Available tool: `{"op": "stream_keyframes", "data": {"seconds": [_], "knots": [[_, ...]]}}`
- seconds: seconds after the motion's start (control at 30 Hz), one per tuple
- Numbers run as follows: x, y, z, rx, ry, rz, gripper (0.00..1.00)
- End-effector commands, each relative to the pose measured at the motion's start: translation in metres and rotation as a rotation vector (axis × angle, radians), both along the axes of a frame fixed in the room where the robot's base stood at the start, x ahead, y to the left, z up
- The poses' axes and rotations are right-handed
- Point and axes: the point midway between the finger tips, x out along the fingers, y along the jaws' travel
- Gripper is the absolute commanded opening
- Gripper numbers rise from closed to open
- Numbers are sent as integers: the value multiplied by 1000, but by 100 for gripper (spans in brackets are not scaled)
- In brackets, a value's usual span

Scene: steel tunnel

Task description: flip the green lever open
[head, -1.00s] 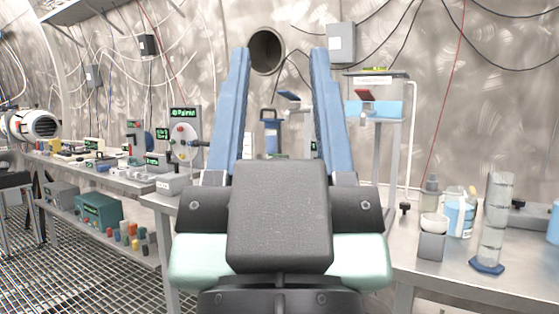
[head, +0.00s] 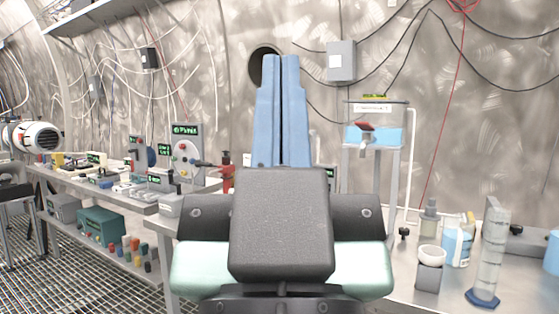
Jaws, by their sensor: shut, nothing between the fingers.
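My gripper (head: 281,58) rises in the middle of the head view, its two long blue fingers side by side and shut with nothing between them. I cannot make out a green lever; my fingers and wrist hide the bench straight ahead. A water tank (head: 374,133) on a stand is right of my fingers and apart from them. It has a tap with a red handle (head: 367,127) on its front. A small yellow-green item (head: 375,96) lies on its top, too small to identify.
A left bench (head: 115,185) carries several instruments, with a red fitting (head: 228,172) near my fingers. On the right bench stand a glass cylinder (head: 489,255), a blue-labelled container (head: 457,243) and a white bowl on a block (head: 430,268). A grey wall box (head: 341,61) is behind.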

Motion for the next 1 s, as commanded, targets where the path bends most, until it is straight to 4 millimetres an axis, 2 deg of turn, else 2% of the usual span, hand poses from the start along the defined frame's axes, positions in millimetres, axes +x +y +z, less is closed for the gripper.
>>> {"op": "stream_keyframes", "data": {"seconds": [0.03, 0.7, 0.83, 0.9, 1.0], "knots": [[0, 0, 36, 0, -1, 0, 0], [0, 1, 261, -1, -1, 2, 0], [0, 1, 298, -1, -1, 2, 0], [0, 1, 312, -1, -1, 2, 0], [0, 1, 321, -1, -1, 2, 0]]}}
